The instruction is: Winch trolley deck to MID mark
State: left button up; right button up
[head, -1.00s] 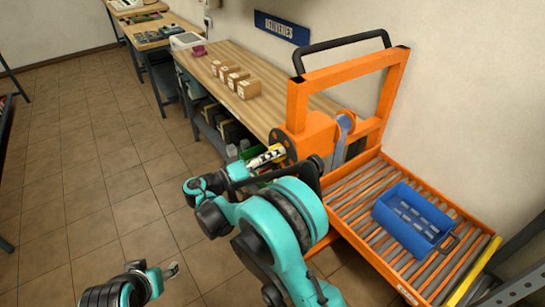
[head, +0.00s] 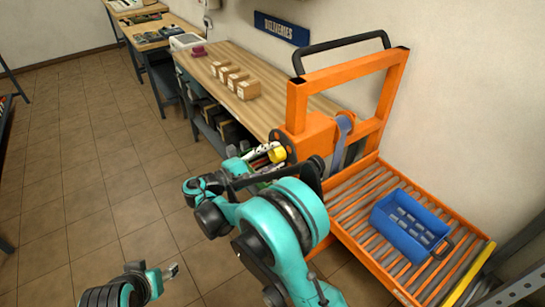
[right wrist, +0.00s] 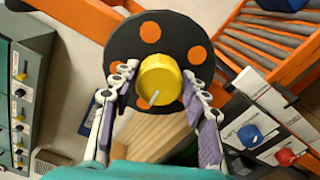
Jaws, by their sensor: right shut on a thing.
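The orange trolley (head: 296,105) stands at the right, with a roller deck (head: 345,197) low at its front. A blue crate (head: 385,228) with grey pieces inside rests on the deck. The winch has a black disc with orange spots (right wrist: 150,34) and a yellow knob (right wrist: 160,78), which also shows in the head view (head: 277,155). My right gripper (right wrist: 160,88) is shut on the knob, one finger on each side. My left gripper (head: 172,271) is low at the left, apart from everything; its jaw opening is unclear. I cannot make out the MID mark.
A wooden bench (head: 215,68) with several small boxes stands behind my right arm, left of the trolley. A labelled panel with blue and red knobs (right wrist: 265,140) shows in the right wrist view. The tiled floor (head: 90,180) at left is clear.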

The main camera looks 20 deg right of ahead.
jog(key=n, duration=0.4)
jog(key=shift+n, duration=0.3)
jog(key=n, duration=0.3)
jog(key=shift+w+n, duration=0.1)
jog(key=shift+n, duration=0.3)
jog(key=n, duration=0.4)
jog(key=shift+r, duration=0.1)
jog(key=shift+w+n, duration=0.15)
jog(key=shift+n, duration=1.85)
jog(key=o, duration=1.2)
jog(key=shift+c, duration=0.2)
